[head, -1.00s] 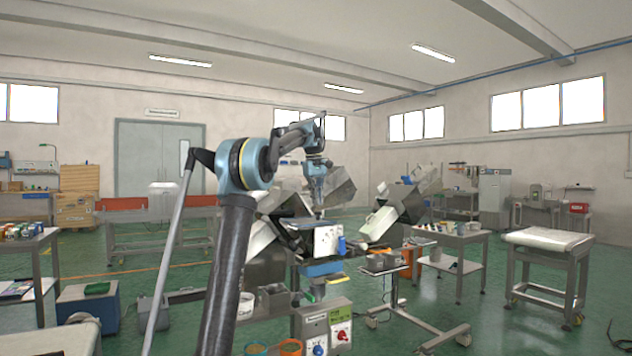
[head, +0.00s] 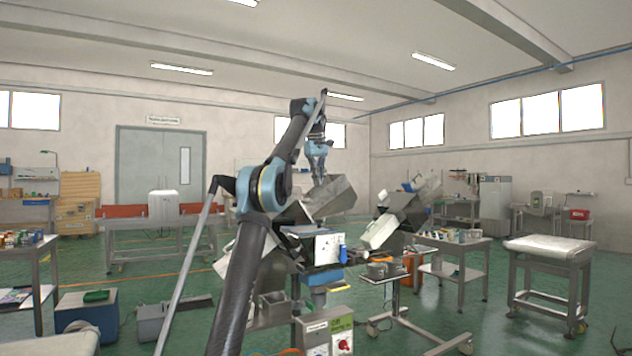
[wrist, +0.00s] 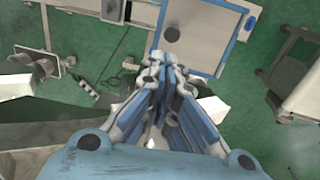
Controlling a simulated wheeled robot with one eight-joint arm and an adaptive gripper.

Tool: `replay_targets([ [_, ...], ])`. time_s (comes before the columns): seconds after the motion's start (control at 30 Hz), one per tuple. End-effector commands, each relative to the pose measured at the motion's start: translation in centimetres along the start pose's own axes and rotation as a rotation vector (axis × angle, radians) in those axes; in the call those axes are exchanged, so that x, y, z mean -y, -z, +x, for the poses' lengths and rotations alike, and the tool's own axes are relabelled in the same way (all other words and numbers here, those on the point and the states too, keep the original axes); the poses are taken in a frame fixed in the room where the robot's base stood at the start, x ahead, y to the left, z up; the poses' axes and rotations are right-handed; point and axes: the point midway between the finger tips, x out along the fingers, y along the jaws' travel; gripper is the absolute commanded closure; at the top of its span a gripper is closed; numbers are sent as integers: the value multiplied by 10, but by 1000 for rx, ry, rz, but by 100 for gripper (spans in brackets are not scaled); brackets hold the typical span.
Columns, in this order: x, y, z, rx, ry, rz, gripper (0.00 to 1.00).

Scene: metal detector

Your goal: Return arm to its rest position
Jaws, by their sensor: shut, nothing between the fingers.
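My arm rises from the lower middle of the head view, bends at a blue elbow and reaches up and forward. My gripper (head: 319,178) hangs from its end, pointing down, in front of the grey metal chutes of the machine (head: 330,200). In the wrist view my gripper (wrist: 163,65) has its fingers drawn together with nothing between them. It is above the floor and equipment, touching nothing that I can see. The arm's own links hide part of the machine.
A white panel box (head: 318,247) and a control box (head: 330,332) sit below the chutes. A small cart (head: 375,275) and a steel table (head: 548,247) stand to the right. A blue-rimmed tray (wrist: 208,38) shows in the wrist view.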

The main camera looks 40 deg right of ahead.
Motion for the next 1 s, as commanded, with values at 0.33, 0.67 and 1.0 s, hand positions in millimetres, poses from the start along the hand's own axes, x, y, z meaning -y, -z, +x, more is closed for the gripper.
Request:
replay_targets([
  [0.33, 1, 1, -3, 0, 0, -1, 100],
  [0.67, 67, 19, -11, -22, -2, -19, 100],
  [1.0, 180, 23, -3, -56, 0, -40, 100],
])
